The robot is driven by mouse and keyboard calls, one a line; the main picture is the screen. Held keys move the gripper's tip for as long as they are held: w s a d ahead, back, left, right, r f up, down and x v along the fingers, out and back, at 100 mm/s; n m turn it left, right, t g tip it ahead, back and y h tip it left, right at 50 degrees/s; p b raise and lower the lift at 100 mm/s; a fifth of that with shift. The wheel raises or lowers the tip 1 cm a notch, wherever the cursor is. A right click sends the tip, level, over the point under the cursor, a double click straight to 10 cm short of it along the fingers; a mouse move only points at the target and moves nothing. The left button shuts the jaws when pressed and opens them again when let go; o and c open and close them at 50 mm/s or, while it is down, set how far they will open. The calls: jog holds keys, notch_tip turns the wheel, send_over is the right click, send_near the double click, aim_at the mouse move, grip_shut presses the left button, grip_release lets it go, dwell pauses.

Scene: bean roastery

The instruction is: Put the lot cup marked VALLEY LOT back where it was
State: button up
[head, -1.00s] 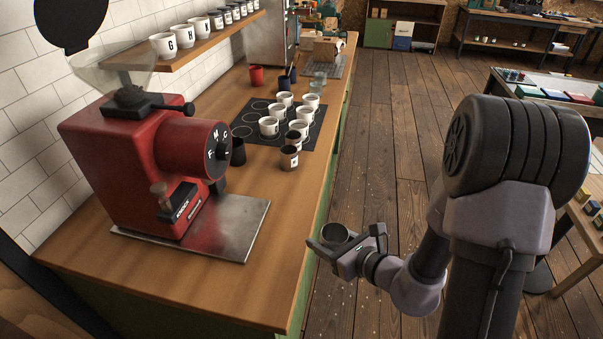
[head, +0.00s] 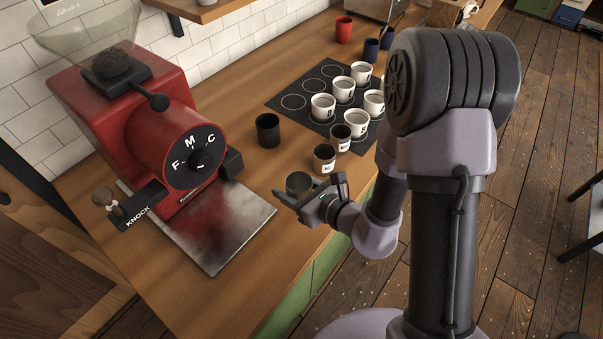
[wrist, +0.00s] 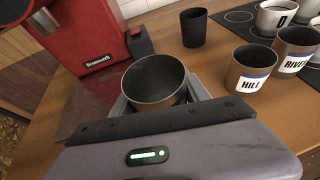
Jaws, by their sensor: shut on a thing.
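My gripper (head: 303,195) is shut on a dark grey metal cup (head: 298,182) near the counter's front edge. The held cup is upright and looks empty in the wrist view (wrist: 153,78). No label shows on it, so I cannot read its name. Its height above the counter is unclear. A similar cup marked HILL (wrist: 248,73) stands just beyond it to the right, also in the head view (head: 324,161). A cup marked RIVER (wrist: 294,46) stands behind HILL. No VALLEY LOT marking is readable.
A red grinder (head: 150,125) stands left, with a metal tray (head: 225,225) before it. A black cup (head: 267,131) stands on the wooden counter (head: 240,105). White cups stand on a dark mat (head: 292,88). Bare wood lies between the tray and the cups.

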aim_at(294, 184)
jog(key=s+a, duration=0.1)
jog(key=a, duration=0.2)
jog(key=s+a+n+g+y+p, duration=0.1)
jog(key=s+a, duration=0.1)
jog(key=a, duration=0.2)
jog(key=s+a+n+g, duration=0.1)
jog(key=s+a, duration=0.1)
jog(key=a, duration=0.2)
jog(key=shift+s+f+y, duration=0.1)
jog(key=shift+f+y, duration=0.2)
jog(key=shift+s+a+f+n, duration=0.1)
jog(key=shift+a+f+n, duration=0.1)
jog(key=shift+n, duration=0.1)
jog(key=w+d+f+b, duration=0.1)
jog(key=b, duration=0.2)
jog(key=w+d, duration=0.3)
jog(key=w+d+b, duration=0.1)
jog(key=w+d, duration=0.2)
jog(key=d, duration=0.1)
jog(key=w+d, duration=0.3)
jog(key=shift+w+d+f+b, duration=0.2)
jog(key=shift+w+d+b, duration=0.15)
jog(key=shift+d, duration=0.05)
notch_tip(294, 184, down, 4)
jog(key=shift+r+b, duration=0.1)
jog(key=shift+b, duration=1)
jog(key=shift+r, duration=0.2)
